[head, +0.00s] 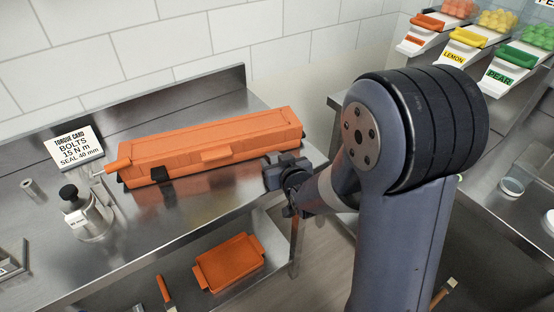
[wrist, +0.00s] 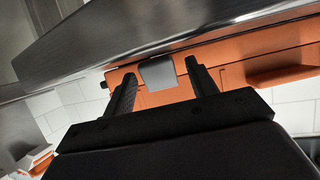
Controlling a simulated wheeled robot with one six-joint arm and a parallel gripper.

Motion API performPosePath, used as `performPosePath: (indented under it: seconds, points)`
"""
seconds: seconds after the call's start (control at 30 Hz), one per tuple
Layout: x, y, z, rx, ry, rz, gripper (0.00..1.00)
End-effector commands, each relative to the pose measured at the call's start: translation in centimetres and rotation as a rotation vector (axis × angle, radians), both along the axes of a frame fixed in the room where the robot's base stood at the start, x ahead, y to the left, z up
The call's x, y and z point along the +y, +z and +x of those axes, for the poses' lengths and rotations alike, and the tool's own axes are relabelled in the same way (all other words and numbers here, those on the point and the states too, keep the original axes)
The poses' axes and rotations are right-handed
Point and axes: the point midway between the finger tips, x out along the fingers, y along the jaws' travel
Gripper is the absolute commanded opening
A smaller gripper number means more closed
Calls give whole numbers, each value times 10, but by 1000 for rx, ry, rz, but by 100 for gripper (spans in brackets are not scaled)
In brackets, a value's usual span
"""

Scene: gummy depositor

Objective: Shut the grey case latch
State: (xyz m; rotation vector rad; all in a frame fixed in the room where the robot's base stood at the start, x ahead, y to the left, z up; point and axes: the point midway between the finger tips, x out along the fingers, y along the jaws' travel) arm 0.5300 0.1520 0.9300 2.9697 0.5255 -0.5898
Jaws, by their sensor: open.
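The grey case latch (wrist: 157,76) is a small grey plate on the orange case, near one end of it, in the wrist view. I cannot tell whether it touches the case face fully or stands off it. The long orange case (head: 215,142) lies on the steel bench in the head view. My gripper (head: 272,177) is at the front of the case's right end and hides the latch there. In the wrist view my gripper (wrist: 161,70) is open, its two black fingers pointing at the case on either side of the latch. Nothing is held between them.
A dark latch (head: 160,173) hangs on the left front of the case. A torque card (head: 75,147), a steel pot with a black knob (head: 88,215) and a small metal cylinder (head: 33,190) stand to the left. An orange tray (head: 229,262) lies on the shelf below. Bench front is clear.

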Motion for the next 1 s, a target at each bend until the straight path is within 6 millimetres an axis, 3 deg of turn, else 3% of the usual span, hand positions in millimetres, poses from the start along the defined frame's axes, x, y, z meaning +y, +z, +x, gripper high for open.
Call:
performPosePath:
  seconds: [0.43,1.0]
  points:
    - [3,-4,7,0,0,0,55]
    - [2,-3,7,1,0,1,10]
